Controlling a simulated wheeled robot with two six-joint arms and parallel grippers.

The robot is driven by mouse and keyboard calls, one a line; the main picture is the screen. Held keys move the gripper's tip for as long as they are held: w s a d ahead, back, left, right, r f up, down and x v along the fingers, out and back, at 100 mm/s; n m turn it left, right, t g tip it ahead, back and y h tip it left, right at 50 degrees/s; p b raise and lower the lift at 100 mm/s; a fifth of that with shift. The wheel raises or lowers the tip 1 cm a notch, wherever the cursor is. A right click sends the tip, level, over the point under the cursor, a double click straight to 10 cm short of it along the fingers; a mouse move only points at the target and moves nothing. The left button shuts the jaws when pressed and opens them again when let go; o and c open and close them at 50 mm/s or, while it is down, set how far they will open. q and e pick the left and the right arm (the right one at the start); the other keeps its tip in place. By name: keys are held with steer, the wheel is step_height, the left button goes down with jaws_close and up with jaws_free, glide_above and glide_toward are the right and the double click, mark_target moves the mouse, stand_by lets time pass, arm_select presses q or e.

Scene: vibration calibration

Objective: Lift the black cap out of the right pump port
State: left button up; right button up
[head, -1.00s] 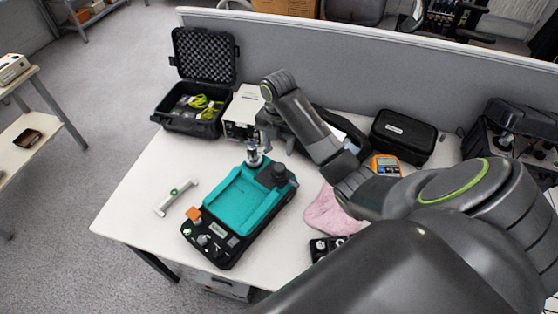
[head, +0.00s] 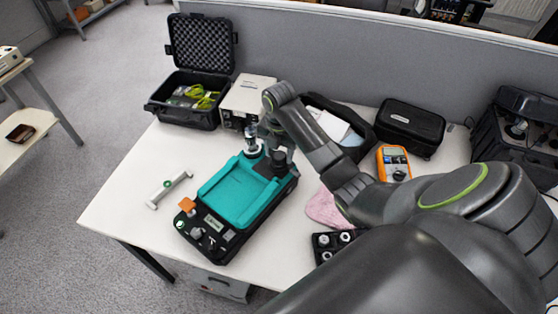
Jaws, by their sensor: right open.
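The pump is a dark unit with a teal top (head: 238,195) on the white table. At its far end a silver fitting (head: 251,146) stands in the left port. A black cylindrical cap (head: 272,165) sits upright in the right port. My right gripper (head: 277,152) points down at this cap and is open. Its fingers are small and dark against the cap, so I cannot tell whether they touch it. The arm link above partly hides the gripper. My left gripper is not in view.
Behind stand an open black case (head: 190,98) and a beige box (head: 247,98). A white bar with a green vial (head: 168,188) lies left. A pink cloth (head: 326,209), orange meter (head: 394,163) and black tray of fittings (head: 330,245) lie right. The front-left table is clear.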

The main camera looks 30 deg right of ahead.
mark_target(279, 155)
steer(key=shift+f, duration=0.5)
steer(key=c, duration=0.8)
steer(key=shift+r, duration=1.55)
step_height(279, 155, up, 6)
steer(key=p, duration=0.4)
steer(key=shift+f, duration=0.25)
step_height(279, 155, up, 5)
steer(key=p, duration=0.6)
steer(key=shift+r+p, duration=0.2)
steer(key=shift+p, duration=0.15)
